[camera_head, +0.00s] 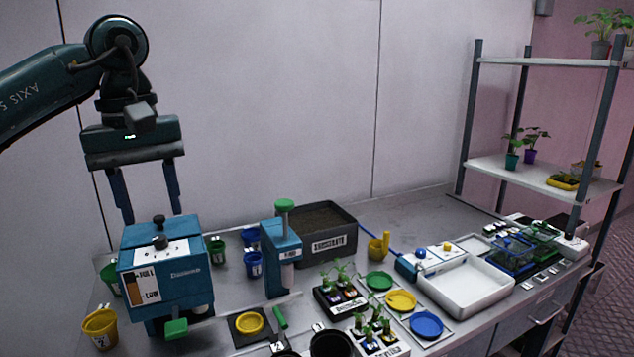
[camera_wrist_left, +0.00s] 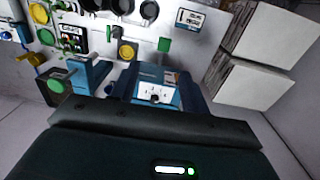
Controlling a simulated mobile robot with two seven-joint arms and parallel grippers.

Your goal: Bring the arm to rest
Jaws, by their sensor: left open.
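My left gripper (camera_head: 150,205) hangs fingers down at the left of the head view, with its arm coming in from the left edge. Its two dark blue fingers are well apart, with nothing between them. In the picture its fingertips are just above the blue dispenser box (camera_head: 165,262) with the "full" and "low" gauge; I cannot tell whether they are behind it or over it. The dispenser's white top label also shows in the left wrist view (camera_wrist_left: 157,92), beyond the dark gripper body. My right gripper is in neither view.
The bench holds a blue press (camera_head: 282,262), a dark substrate bin (camera_head: 345,239), potted seedlings, coloured lids and a white tray (camera_head: 466,291). A yellow pot (camera_head: 100,327) stands at the front left. A shelf rack (camera_head: 474,130) stands at the right. The wall space above the bench's middle is clear.

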